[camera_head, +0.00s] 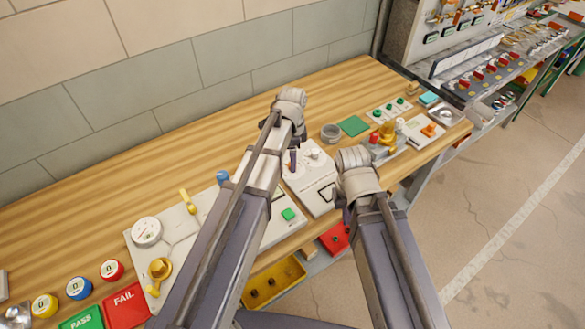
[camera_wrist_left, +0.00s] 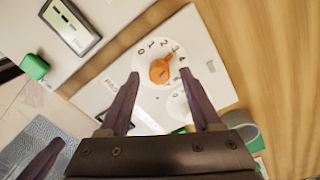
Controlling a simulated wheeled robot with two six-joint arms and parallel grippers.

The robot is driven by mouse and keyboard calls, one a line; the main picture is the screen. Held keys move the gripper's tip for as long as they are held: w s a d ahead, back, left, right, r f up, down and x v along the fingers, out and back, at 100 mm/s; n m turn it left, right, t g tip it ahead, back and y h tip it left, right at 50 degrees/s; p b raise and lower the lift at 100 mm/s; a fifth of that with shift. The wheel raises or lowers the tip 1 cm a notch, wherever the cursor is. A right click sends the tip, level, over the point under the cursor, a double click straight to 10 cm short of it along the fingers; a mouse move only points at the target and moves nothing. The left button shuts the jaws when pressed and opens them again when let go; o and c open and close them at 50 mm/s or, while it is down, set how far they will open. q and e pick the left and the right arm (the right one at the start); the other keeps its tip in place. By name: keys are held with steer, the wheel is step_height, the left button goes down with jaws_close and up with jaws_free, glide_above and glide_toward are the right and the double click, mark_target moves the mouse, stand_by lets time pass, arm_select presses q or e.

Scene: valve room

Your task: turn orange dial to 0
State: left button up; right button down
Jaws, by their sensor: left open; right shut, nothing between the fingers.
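The orange dial (camera_wrist_left: 160,70) sits on a white round scale on a white panel (camera_wrist_left: 207,45), seen in the left wrist view. Numerals 0 to 4 run along the scale's far side, with 0 at the left. My left gripper (camera_wrist_left: 161,76) is open, with one finger on each side of the dial; contact is not clear. In the head view my left gripper (camera_head: 293,160) is over the white panel (camera_head: 313,187), and the dial is hidden. My right gripper (camera_head: 345,208) is shut and empty, right of the panel.
A second panel with a gauge (camera_head: 147,232) and yellow handles lies to the left. A grey cup (camera_head: 330,132) and green plate (camera_head: 353,125) are behind. A red valve unit (camera_head: 375,138) stands to the right. The back of the wooden bench (camera_head: 130,160) is clear.

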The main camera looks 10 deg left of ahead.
arm_select(q)
steer(key=shift+f+b, duration=0.5)
steer(key=shift+f, duration=0.45)
steer(key=shift+c, duration=0.2)
jaws_close()
